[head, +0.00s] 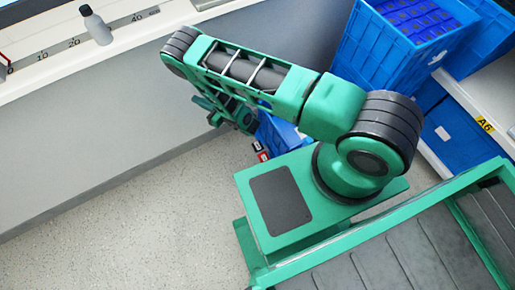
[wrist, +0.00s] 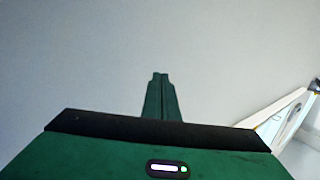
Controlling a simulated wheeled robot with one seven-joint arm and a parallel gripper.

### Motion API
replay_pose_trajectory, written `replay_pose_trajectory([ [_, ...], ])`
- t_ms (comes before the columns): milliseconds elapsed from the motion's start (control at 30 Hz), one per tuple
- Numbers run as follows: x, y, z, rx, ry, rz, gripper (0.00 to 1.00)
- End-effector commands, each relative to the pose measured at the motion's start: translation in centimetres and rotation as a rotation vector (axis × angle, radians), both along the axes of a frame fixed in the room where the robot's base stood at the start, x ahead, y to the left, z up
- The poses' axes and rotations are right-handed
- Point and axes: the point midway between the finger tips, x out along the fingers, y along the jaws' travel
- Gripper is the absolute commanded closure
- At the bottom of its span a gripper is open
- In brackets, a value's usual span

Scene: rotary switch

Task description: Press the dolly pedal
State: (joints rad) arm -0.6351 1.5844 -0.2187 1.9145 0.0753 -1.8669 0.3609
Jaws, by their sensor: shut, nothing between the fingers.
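My gripper (wrist: 160,78) shows in the wrist view as two dark green fingers held together, with nothing between them. A plain grey surface fills the view beyond the fingertips. In the head view my arm bends down toward the floor beside the grey wall panel, and the gripper end is mostly hidden behind the arm links. A small red and white part (head: 260,150) sits low near the floor, just right of and below the arm's lower end. It may be the dolly pedal, but it is too small to tell. No dolly is clearly recognisable.
Blue crates (head: 372,52) stand at the upper right, beside a shelf with a yellow A6 label (head: 484,124). The speckled floor (head: 150,215) is clear at the left. A pale yellow-edged object (wrist: 285,117) shows at right.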

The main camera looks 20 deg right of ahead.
Motion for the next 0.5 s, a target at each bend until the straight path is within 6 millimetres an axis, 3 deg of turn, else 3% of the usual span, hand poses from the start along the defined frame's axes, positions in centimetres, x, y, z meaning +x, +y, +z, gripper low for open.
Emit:
replay_pose_trajectory([
  [267, -0.1, -2.8, -7.0, 0.089, 0.439, -0.213, 1.00],
  [500, -2.4, -6.3, -12.4, 0.194, 0.800, -0.506, 1.00],
])
